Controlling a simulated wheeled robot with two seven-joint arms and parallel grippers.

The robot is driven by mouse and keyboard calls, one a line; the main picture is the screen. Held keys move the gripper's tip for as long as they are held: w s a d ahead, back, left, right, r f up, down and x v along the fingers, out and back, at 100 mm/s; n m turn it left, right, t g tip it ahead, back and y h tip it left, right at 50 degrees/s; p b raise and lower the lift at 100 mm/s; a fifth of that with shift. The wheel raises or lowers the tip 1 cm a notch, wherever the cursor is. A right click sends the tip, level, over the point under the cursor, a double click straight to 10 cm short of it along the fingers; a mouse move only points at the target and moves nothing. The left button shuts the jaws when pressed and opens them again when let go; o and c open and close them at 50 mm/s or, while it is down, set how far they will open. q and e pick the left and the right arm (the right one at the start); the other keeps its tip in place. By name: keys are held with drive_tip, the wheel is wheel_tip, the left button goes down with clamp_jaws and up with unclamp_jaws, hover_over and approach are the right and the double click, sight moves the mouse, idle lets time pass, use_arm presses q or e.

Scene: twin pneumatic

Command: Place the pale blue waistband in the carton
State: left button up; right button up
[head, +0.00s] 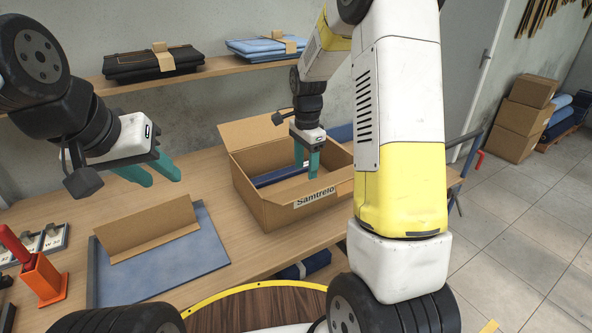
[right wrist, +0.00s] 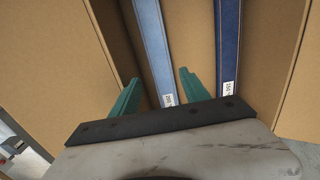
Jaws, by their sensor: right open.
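The open cardboard carton (head: 273,209) stands on the workbench, its flaps folded out. My right gripper (head: 306,172) is open, with its teal fingers reaching down into the carton. In the right wrist view the lighter blue waistband (right wrist: 156,50), with a white label at its end, lies between the spread fingers of the right gripper (right wrist: 158,92). A darker blue waistband (right wrist: 228,40) lies to its right, outside the fingers. In the head view a dark blue strip (head: 268,180) shows inside the carton. My left gripper (head: 160,175) is open and empty above the bench.
A blue mat (head: 190,255) with a cardboard piece (head: 150,229) on it lies left of the carton. An orange and red tool (head: 40,275) stands at the far left. A shelf (head: 205,70) with folded dark and blue garments runs behind.

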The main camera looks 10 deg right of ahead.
drive_tip(key=s+r+n+t+y, duration=0.1)
drive_tip(key=s+r+n, duration=0.2)
drive_tip(key=s+r, duration=0.35)
drive_tip(key=s+r+n+t, duration=0.2)
drive_tip(key=s+r+n, duration=0.1)
drive_tip(key=r, duration=0.6)
drive_tip(key=s+a+r+n+t+y, duration=0.1)
drive_tip(key=s+a+r+n+t, duration=0.1)
drive_tip(key=s+n, duration=0.6)
drive_tip(key=s+t, duration=0.1)
drive_tip(key=s, duration=0.5)
drive_tip(key=shift+s+r+n, duration=0.3)
drive_tip(key=shift+s+r, duration=0.05)
drive_tip(key=shift+s, duration=0.05)
